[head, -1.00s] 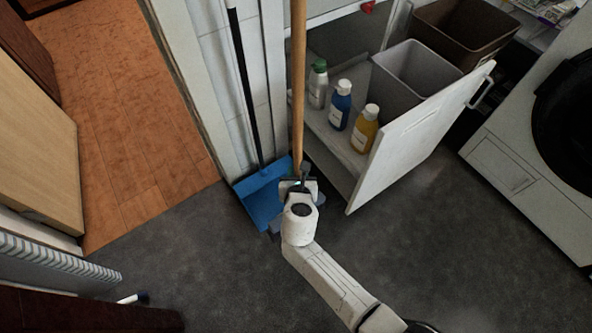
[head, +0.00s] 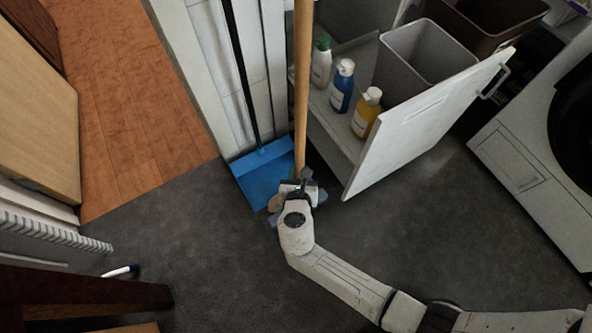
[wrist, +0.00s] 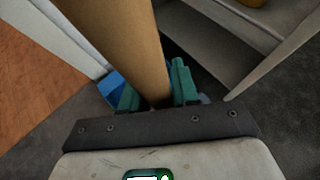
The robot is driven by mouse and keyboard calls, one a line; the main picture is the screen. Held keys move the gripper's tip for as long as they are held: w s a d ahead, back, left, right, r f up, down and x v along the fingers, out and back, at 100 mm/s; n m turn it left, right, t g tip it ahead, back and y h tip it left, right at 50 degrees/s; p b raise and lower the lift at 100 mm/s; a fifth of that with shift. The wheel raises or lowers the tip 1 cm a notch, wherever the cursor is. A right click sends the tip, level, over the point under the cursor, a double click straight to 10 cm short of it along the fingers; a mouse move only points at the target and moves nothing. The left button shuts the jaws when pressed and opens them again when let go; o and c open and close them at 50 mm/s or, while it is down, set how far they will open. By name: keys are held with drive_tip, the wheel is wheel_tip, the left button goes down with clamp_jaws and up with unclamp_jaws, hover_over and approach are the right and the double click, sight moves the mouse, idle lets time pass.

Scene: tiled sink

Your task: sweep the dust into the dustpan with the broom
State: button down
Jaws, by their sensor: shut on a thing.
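The broom's wooden handle (head: 303,90) stands nearly upright in the head view, in front of the open cabinet. My gripper (head: 303,180) is shut on the handle; in the wrist view the handle (wrist: 125,40) passes between the teal fingers (wrist: 157,92). The broom's head is mostly hidden below my gripper. The blue dustpan (head: 262,178) lies on the dark floor against the white wall, just left of my gripper, with its long black handle (head: 243,70) leaning up the wall. No dust can be made out on the floor.
An open white cabinet door (head: 425,125) juts out to the right of my gripper. Inside the cabinet are several bottles (head: 342,85) and a grey bin (head: 425,55). A white washing machine (head: 520,165) stands at right. The dark floor (head: 200,250) at lower left is mostly clear.

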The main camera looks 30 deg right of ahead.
drive_tip(key=shift+f+b, duration=2.1)
drive_tip(key=w+b, duration=0.4)
drive_tip(key=w, duration=0.9)
drive_tip(key=shift+r, duration=0.45)
drive_tip(key=shift+r, duration=0.15)
wheel_tip(320, 180, up, 7)
drive_tip(key=s+p, duration=0.3)
drive_tip(key=p, duration=0.6)
